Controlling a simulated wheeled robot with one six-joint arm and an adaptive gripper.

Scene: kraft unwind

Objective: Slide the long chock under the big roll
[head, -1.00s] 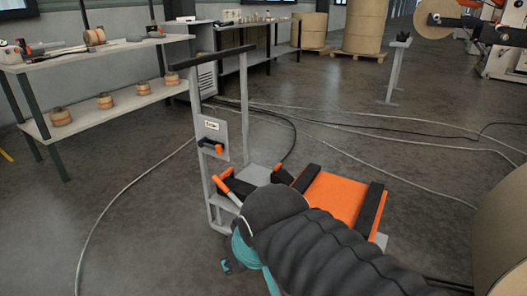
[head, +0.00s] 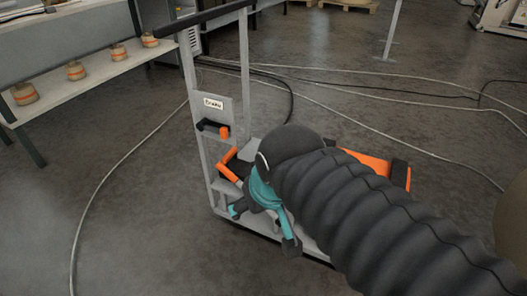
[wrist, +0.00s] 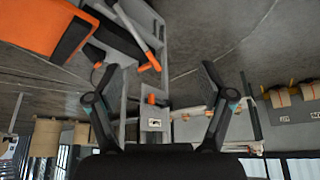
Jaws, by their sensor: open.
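My gripper (head: 264,228) is open and empty, over the near edge of a grey cart (head: 228,214); its open fingers also show in the wrist view (wrist: 162,72). On the cart lies an orange block with dark ends (head: 368,163), partly hidden by my arm; it also shows at upper left in the wrist view (wrist: 42,22). I cannot tell whether it is the long chock. Orange-handled pieces (head: 229,157) sit left of my gripper on the cart. A tan curved surface (head: 514,222), probably the big roll, shows at the right edge; its underside is hidden.
The cart's upright frame (head: 190,85) with a label plate rises left of my gripper. A shelf (head: 85,82) with small rolls stands at left. Several cables (head: 420,150) cross the floor. Bare floor lies in front of the cart.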

